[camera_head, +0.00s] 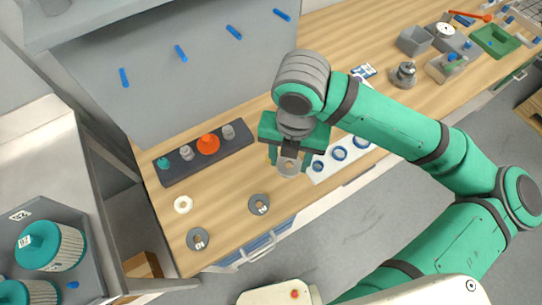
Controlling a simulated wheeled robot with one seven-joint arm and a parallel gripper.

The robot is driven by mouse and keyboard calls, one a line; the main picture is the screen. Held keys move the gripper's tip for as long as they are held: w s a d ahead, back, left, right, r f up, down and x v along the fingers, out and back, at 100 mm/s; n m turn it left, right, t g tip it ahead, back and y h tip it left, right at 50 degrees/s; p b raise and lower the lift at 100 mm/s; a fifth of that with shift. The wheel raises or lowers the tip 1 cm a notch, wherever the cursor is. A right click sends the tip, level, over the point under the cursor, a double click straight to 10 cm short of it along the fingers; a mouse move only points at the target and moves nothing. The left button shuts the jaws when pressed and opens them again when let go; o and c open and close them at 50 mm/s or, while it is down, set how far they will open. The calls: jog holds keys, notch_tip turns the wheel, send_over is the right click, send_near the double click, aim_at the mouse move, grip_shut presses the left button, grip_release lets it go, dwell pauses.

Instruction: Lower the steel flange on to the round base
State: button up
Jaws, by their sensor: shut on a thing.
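My gripper (289,160) hangs above the wooden bench near its front edge, pointing down. Its fingers are shut on a pale grey steel flange (288,168), a ring with a central hole. The flange is above the bench; its exact height is hard to tell. I cannot tell which one the task means. Neither is touching the flange.
A cream ring (183,204) lies at the left. A dark rack (172,178) with orange, grey and teal parts stands behind. A white sheet with blue rings (340,153) lies right of my gripper. A grey metal fitting (404,74) stands farther right. Bare wood surrounds the discs.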

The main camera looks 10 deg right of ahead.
aim_at(294, 165)
jog(key=shift+s+d+r, duration=0.3)
jog(key=shift+d+r, duration=0.25)
jog(key=shift+r, duration=1.65)
